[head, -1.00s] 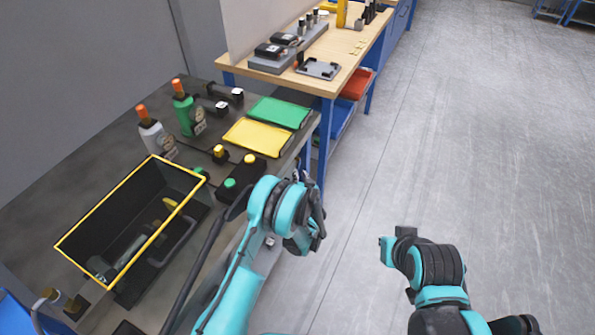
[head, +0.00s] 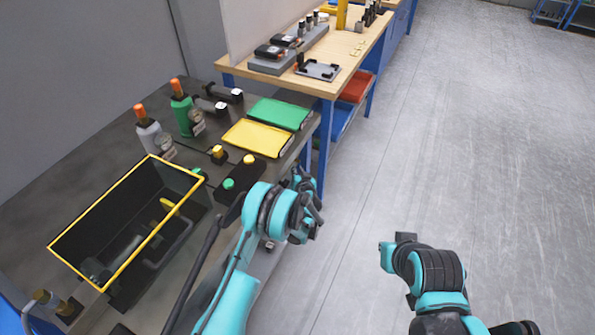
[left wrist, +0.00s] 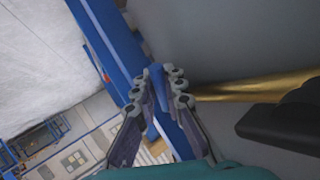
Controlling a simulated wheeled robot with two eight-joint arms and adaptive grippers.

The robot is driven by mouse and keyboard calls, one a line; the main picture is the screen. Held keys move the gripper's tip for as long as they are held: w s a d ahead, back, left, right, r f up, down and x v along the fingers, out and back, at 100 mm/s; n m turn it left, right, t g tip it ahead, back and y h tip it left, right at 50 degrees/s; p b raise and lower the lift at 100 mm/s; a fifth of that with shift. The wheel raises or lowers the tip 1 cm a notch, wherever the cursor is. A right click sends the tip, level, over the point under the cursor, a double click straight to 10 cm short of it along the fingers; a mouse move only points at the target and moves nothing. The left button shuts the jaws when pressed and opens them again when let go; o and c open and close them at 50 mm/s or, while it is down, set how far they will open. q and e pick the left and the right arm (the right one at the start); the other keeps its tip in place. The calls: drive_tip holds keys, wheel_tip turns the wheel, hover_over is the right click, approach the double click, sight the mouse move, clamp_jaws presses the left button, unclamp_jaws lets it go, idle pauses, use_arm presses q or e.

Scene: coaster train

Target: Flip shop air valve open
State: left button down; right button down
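In the left wrist view, a brass-coloured pipe (left wrist: 250,88) runs in from the right, with a dark block-like part (left wrist: 285,122) below it. A small blue piece (left wrist: 157,78) shows between the fingertips of my left gripper (left wrist: 158,88); I cannot tell whether it is the valve's lever. The fingers stand apart on either side of it, with no clear contact. In the head view my left gripper (head: 308,205) is just past the grey bench's right edge, and the valve cannot be made out there. My right arm is at lower right; its fingers cannot be made out.
The grey bench (head: 75,185) holds a yellow-rimmed black bin (head: 75,240), a button box (head: 240,176), a yellow tray (head: 258,138), a green tray (head: 280,113) and two bottles. A wooden-topped table (head: 335,85) stands beyond.

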use_arm(q)
drive_tip(key=shift+s+r+g+p, duration=0.1)
drive_tip(key=shift+r+g+p, duration=0.25)
drive_tip(key=shift+g, duration=0.25)
drive_tip(key=shift+s+a+m+g, duration=0.1)
drive_tip(key=shift+s+m+g, duration=0.1)
drive_tip(key=shift+m+g, duration=0.4)
drive_tip(key=c, duration=1.9)
unclamp_jaws()
drive_tip(key=shift+o, duration=0.2)
drive_tip(key=v, duration=1.2)
drive_tip(key=shift+f, duration=0.1)
